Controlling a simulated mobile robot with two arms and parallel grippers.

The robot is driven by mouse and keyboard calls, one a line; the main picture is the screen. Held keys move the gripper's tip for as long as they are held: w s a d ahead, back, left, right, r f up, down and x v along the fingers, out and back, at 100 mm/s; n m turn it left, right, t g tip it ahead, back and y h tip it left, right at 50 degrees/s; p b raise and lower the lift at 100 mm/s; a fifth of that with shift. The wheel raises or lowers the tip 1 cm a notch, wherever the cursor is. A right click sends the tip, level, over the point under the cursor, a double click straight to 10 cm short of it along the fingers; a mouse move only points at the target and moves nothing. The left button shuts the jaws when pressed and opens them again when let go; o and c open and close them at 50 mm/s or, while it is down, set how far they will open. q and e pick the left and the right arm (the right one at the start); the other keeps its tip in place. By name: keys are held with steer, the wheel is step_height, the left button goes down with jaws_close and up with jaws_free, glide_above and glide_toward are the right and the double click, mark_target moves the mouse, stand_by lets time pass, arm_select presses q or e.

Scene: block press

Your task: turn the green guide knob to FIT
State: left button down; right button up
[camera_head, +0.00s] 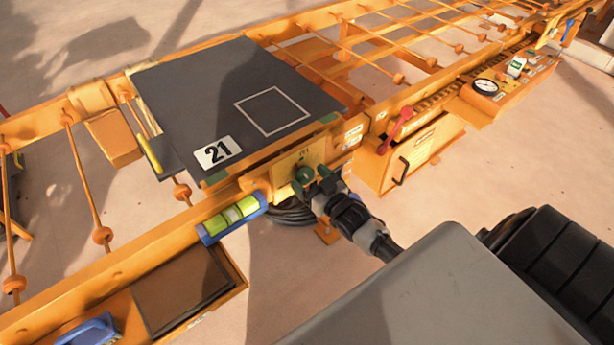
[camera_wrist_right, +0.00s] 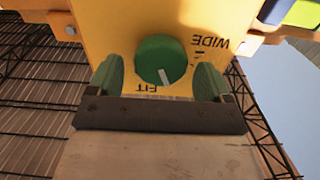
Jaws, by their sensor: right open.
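The green guide knob (camera_head: 304,173) sits on a yellow plate (camera_head: 285,172) on the orange frame's front side. In the right wrist view the knob (camera_wrist_right: 160,60) shows face-on, with the lettering upside down. Its white pointer mark points down, close to the FIT label (camera_wrist_right: 146,89) and slightly right of it. The WIDE label (camera_wrist_right: 210,42) is at the upper right. My right gripper (camera_head: 315,183) is open at the knob. Its green-padded fingers (camera_wrist_right: 158,80) stand one on each side, with visible gaps to the knob. My left gripper is out of view.
A dark plate (camera_head: 190,85) marked 21 lies on the frame above the knob. A blue spirit level (camera_head: 233,217) is just left of the knob. An orange cabinet (camera_head: 425,150) and a control panel (camera_head: 505,88) with a gauge are to the right.

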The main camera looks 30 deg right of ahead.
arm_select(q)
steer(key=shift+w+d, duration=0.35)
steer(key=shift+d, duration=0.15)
arm_select(e)
steer(key=shift+w+a, duration=0.1)
steer(key=shift+w, duration=0.65)
